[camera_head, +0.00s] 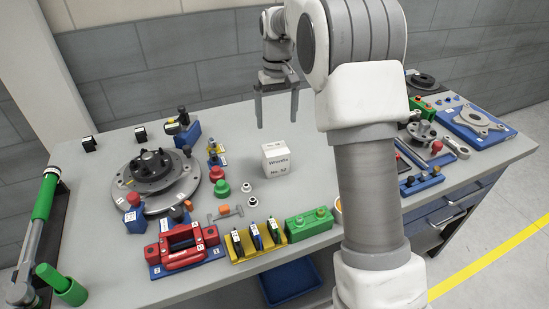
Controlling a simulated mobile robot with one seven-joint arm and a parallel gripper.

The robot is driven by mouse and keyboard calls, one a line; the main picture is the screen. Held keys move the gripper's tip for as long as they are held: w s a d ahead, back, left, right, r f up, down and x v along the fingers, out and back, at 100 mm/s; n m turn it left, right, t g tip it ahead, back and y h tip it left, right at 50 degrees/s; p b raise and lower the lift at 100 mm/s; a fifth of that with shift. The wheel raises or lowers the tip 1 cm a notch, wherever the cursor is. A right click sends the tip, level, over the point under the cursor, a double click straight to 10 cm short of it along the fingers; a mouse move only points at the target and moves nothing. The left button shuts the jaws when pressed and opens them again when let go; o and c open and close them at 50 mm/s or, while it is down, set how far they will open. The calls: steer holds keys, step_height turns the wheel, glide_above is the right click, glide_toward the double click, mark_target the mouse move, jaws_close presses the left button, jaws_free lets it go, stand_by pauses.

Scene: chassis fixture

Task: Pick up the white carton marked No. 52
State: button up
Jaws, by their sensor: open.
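The white carton (277,160) stands upright on the grey table, near the middle, with dark lettering that includes "No. 52" on its front. My gripper (277,122) is above the table with its two fingers pointing down and spread apart. It is empty. In the picture its fingertips are just above the carton, apart from it; the exact height and depth gap cannot be told. My arm hides the table area to the right of the carton.
A round metal fixture (185,187) stands on the left. Small red, green and white parts sit left of the carton. A yellow rack (258,247), a green block (309,224) and a red-handled fixture (184,246) line the front. Blue trays and metal parts are at right.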

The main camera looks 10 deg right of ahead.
mark_target(275, 161)
steer(key=f+b, duration=0.1)
steer(key=f, duration=1.5)
steer(key=shift+a+f, duration=0.2)
steer(key=c, duration=1.4)
steer(key=shift+r, duration=0.1)
steer(key=shift+c, duration=0.6)
steer(key=shift+r, duration=0.1)
